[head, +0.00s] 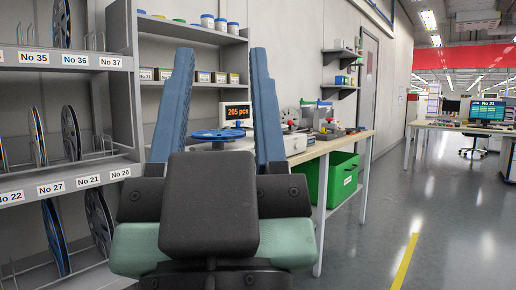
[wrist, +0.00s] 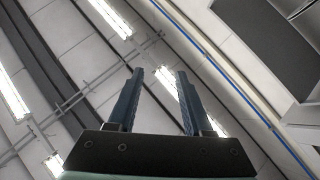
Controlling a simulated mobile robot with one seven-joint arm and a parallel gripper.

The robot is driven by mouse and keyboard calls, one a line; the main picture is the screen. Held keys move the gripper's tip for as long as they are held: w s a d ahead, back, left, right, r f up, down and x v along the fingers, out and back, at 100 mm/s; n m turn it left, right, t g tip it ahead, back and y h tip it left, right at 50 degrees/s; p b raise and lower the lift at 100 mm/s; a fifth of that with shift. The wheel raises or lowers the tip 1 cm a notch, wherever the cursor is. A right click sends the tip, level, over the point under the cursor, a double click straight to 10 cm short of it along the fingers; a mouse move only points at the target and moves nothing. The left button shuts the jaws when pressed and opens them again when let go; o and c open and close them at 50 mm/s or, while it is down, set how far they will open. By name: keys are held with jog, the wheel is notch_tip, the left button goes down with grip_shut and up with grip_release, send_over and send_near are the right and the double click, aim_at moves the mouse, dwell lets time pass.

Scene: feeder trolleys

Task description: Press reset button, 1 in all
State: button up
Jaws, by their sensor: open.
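My gripper (head: 221,105) stands upright in front of the head view, its two blue fingers apart with nothing between them touching either finger. It also shows in the wrist view (wrist: 154,100), pointing up at the ceiling, open and empty. A counting device with an orange display reading "205 pcs" (head: 237,112) stands on the workbench behind my gripper, with a blue reel (head: 217,134) in front of it, seen between the fingers. I cannot make out a reset button; my gripper hides part of the bench.
A grey rack (head: 70,175) with numbered slots and several reels is at the left. The workbench (head: 345,142) carries tools, with a green bin (head: 342,178) under it. Shelves (head: 190,30) hang behind. Floor (head: 400,225) at the right is clear, with another desk (head: 450,126) beyond.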

grip_shut()
dwell(1.5)
